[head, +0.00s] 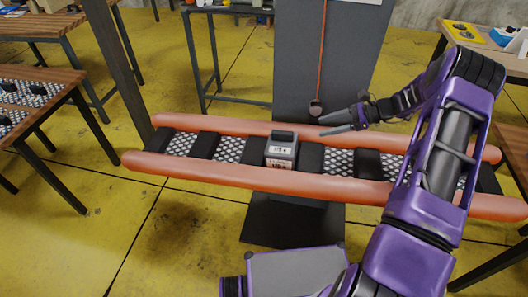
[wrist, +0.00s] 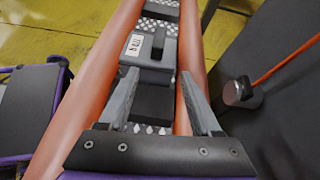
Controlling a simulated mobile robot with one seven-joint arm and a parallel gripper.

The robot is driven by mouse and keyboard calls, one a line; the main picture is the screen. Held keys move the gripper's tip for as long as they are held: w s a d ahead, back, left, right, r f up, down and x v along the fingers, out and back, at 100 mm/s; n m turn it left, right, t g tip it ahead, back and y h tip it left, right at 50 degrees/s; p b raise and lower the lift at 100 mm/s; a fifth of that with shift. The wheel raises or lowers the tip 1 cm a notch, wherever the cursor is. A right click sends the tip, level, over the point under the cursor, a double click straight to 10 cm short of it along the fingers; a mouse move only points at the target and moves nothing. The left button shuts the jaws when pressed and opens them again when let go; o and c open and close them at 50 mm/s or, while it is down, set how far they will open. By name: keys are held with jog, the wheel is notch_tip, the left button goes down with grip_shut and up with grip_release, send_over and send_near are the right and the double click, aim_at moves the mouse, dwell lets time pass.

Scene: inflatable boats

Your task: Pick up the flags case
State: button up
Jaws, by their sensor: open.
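The flags case appears to be the small grey case (head: 281,150) with a handle on top and a white label on its side; the label is too small to read. It stands upright between the two orange tubes of the inflatable boat (head: 240,175), on its patterned deck. In the wrist view the case (wrist: 150,60) lies beyond the fingertips, toward the top. My gripper (head: 328,124) is open and empty, above and to the right of the case in the head view. In the wrist view my gripper's fingers (wrist: 160,98) spread apart, with the deck visible between them.
A dark upright panel (head: 330,60) stands behind the boat, with an orange cord and a metal weight (head: 316,108) hanging before it. The weight (wrist: 238,92) is right of my fingers in the wrist view. A wooden table (head: 40,80) is at the left.

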aim_at(290, 132)
jog(key=shift+m+t+y, duration=0.4)
jog(key=shift+m+y, duration=0.2)
jog(key=shift+m, duration=0.1)
jog(key=x, duration=1.2)
jog(key=shift+s+a+b, duration=0.2)
jog(key=shift+s+b, duration=0.05)
jog(key=shift+b, duration=0.1)
jog(key=shift+x, duration=2.85)
jog(key=shift+s+r, duration=0.15)
jog(key=shift+s, duration=0.05)
grip_shut()
